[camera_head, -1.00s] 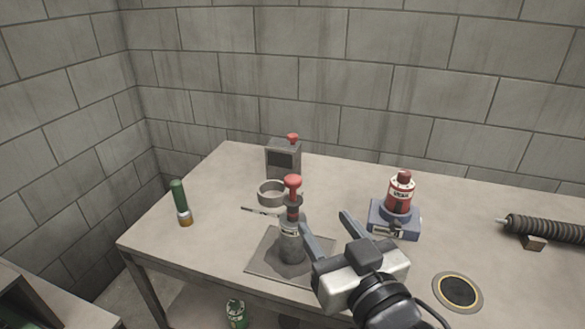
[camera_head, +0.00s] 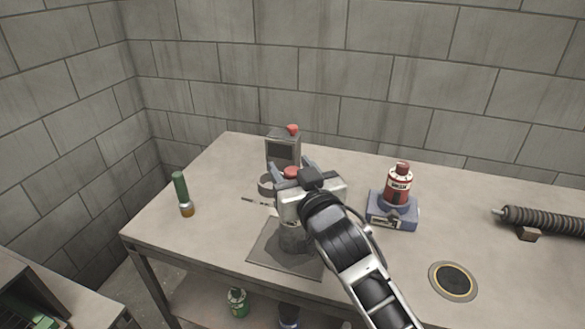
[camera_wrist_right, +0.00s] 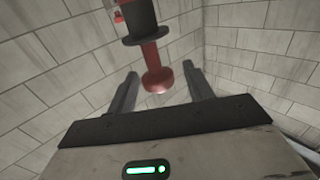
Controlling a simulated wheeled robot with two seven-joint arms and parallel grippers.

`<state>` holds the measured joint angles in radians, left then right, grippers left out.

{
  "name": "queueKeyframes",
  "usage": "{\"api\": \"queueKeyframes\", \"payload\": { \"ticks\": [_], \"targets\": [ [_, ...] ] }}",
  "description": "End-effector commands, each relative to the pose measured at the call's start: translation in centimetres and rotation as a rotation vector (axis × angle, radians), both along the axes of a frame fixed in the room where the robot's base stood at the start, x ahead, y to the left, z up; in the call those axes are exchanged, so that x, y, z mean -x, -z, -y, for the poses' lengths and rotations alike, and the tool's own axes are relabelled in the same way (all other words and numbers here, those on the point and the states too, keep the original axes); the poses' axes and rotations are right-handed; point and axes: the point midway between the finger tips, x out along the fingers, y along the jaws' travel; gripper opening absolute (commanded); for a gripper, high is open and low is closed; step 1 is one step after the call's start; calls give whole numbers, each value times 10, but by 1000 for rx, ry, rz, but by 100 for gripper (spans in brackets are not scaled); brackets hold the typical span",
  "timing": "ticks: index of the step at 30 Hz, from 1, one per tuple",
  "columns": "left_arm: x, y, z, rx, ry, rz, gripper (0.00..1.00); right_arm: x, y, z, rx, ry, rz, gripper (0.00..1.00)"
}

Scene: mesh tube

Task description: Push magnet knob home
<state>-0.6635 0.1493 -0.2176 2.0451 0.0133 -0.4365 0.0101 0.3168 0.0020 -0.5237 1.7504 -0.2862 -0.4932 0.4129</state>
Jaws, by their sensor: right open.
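The red magnet knob (camera_head: 291,172) tops the upright grey tube (camera_head: 292,238), which stands on a dark square mat (camera_head: 262,250). My right gripper (camera_head: 292,167) is at knob height and hides most of the shaft and upper tube. In the right wrist view, the knob (camera_wrist_right: 158,80) hangs upside down on its red shaft, with a dark collar (camera_wrist_right: 146,36) further along. The open fingers of my right gripper (camera_wrist_right: 160,74) stand on either side of the knob, with gaps on both sides. My left gripper is not in view.
A grey box with a red knob (camera_head: 284,148) and a grey ring (camera_head: 266,186) stand behind the tube. A red bottle (camera_head: 399,184) on a blue base (camera_head: 378,211) stands to the right. A ribbed black cylinder (camera_head: 550,221) lies far right.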

Motion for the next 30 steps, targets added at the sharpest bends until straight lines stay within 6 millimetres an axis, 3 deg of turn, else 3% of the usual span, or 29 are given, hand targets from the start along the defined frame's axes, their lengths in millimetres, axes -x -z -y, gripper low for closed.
{"api": "queueKeyframes", "payload": {
  "ticks": [5,11,16,24,30],
  "targets": [
    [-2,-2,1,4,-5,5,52,0,0,0,0,0,0,51],
    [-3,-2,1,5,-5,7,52,0,0,0,0,0,-1,1],
    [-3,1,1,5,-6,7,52,0,6,0,1,0,-2,0],
    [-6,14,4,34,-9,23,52,0,50,0,-1,1,-4,0],
    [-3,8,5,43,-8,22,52,0,52,0,2,1,-7,0]
  ]
}}
